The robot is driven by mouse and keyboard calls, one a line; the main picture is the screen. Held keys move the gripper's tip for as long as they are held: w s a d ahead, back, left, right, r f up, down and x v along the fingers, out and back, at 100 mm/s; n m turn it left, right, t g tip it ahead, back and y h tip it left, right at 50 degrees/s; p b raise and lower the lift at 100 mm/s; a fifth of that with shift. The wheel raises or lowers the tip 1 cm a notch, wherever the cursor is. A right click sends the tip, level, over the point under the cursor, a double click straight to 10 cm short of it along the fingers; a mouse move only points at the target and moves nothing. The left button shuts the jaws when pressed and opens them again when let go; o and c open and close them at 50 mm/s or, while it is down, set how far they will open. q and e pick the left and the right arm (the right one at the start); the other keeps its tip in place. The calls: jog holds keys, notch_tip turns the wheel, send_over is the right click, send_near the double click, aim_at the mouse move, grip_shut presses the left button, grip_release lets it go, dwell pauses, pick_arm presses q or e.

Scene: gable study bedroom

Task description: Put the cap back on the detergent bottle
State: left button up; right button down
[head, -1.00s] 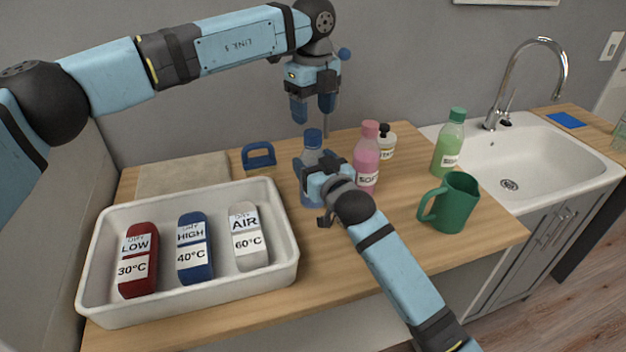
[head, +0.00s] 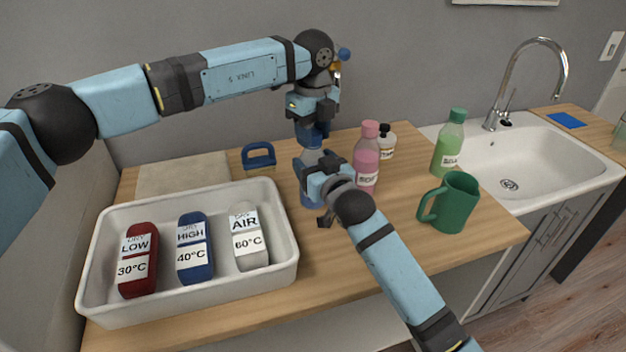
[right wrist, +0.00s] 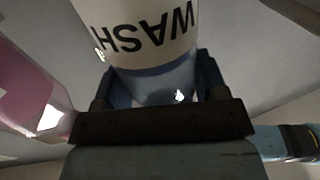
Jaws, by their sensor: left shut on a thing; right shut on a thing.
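The detergent bottle (head: 311,157) is blue and stands upright on the wooden counter. Its WASH label shows upside down in the right wrist view (right wrist: 140,30). My right gripper (head: 318,172) is shut around the bottle's body from the front. My left gripper (head: 312,134) points straight down at the top of the bottle and is shut on the blue cap, which its fingers mostly hide. The cap is at the bottle's neck; I cannot tell how firmly it sits.
A pink bottle (head: 367,160) stands close to the right, with a small black-capped bottle (head: 386,143) behind it. A green bottle (head: 450,145) and a green mug (head: 454,203) are farther right. A white tray (head: 290,240) is at front left.

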pick_arm(q)
jog(key=m, duration=0.6)
jog(key=shift+m, duration=0.4)
jog(key=m, duration=0.8)
jog(key=shift+m, duration=0.4)
jog(key=m, duration=1.3)
jog(key=shift+f, duration=0.1)
jog(key=o, duration=1)
jog(key=shift+r, duration=2.3)
